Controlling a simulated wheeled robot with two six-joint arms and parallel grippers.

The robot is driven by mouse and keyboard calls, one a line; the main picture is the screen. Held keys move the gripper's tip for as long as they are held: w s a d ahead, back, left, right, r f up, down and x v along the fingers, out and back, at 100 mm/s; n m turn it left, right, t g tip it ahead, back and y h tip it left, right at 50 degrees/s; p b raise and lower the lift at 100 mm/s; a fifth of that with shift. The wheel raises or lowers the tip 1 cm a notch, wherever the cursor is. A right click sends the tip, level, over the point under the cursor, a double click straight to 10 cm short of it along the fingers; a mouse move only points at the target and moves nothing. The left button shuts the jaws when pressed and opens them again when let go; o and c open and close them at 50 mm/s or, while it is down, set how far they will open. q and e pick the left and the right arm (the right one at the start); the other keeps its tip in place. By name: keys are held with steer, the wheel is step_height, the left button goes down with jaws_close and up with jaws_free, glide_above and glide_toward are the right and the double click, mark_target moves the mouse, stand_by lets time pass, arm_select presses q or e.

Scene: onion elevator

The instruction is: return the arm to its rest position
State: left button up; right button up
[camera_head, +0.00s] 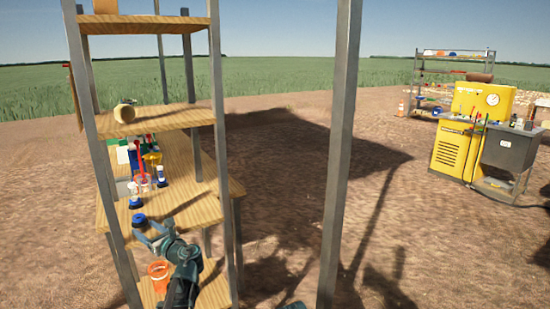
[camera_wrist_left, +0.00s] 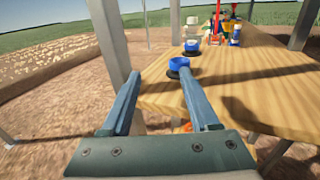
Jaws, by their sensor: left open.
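My left gripper (camera_head: 150,228) is in front of the wooden shelf unit at the left of the head view. In the left wrist view its two fingers (camera_wrist_left: 160,108) are spread apart with nothing between them. Just beyond the fingertips, a blue round cap-like item (camera_wrist_left: 179,66) sits near the edge of a wooden shelf board (camera_wrist_left: 235,90). I cannot tell whether a finger touches it. My left arm (camera_head: 183,275) reaches up from the bottom of the head view. My right gripper does not show in either view.
Grey metal posts (camera_head: 340,150) frame the shelf unit near the arm. A middle shelf holds a tan jar (camera_head: 124,112); an orange bucket (camera_head: 159,271) stands low. Bottles (camera_head: 143,180) crowd a lower board. A yellow machine (camera_head: 455,148) stands far right. Open dirt lies between.

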arm_select(q)
steer(key=s+d+f+n+g+h+p, duration=0.3)
steer(key=s+d+n, duration=0.4)
steer(key=s+d, duration=0.3)
steer(key=s+d+f+n+g+h+p, duration=0.3)
steer(key=s+d+f+n+g+h, duration=0.1)
steer(key=s+d, duration=0.6)
steer(key=s+d+f+n+g+h+p, duration=0.3)
steer(key=s+d+f+n+h, duration=0.2)
steer(key=s+d+n, duration=0.5)
steer(key=s+d+h, duration=0.1)
steer(key=d, duration=0.3)
steer(key=shift+g+p, duration=0.3)
steer(key=shift+g, duration=0.1)
